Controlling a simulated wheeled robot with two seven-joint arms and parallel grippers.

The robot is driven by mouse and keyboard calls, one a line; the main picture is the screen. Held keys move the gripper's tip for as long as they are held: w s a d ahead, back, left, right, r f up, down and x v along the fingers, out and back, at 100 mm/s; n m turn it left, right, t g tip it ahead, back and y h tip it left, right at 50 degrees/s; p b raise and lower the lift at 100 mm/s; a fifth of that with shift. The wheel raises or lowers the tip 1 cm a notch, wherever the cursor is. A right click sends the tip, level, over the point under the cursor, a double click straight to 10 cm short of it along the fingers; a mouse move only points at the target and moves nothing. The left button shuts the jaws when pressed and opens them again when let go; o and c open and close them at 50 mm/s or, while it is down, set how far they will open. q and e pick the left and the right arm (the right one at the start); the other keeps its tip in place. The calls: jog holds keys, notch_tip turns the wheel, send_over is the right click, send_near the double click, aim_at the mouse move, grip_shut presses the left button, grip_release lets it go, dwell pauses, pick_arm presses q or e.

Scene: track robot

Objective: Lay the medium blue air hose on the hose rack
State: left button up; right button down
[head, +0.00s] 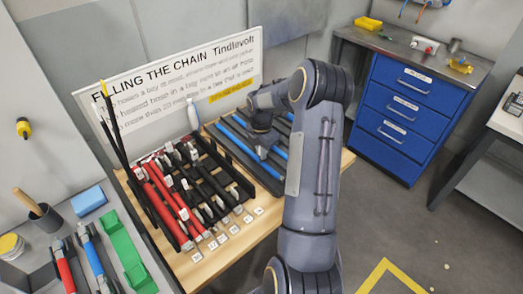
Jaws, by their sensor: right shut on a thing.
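My right gripper (262,150) reaches down over a dark grey tray (267,186) on the wooden table. It is shut on a blue hose (278,151), whose middle is partly hidden by the gripper and wrist. Another blue hose (232,138) lies in the tray to its left. I cannot tell from the labels which is the medium one, or whether the held hose still touches the tray. A black slotted rack (236,176) stands left of the tray, with several red and black hoses in its slots. My left gripper is not in view.
A white sign (185,85) stands behind the rack, and a white bottle (193,116) stands between them. White labels line the wooden table's (240,239) front edge. A blue drawer cabinet (402,110) stands at right.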

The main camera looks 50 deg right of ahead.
jog(key=c, duration=1.4)
grip_release()
jog(key=shift+r, duration=0.1)
notch_tip(320, 180, up, 8)
jog(key=shift+f+b, duration=0.15)
jog(key=shift+b, duration=0.35)
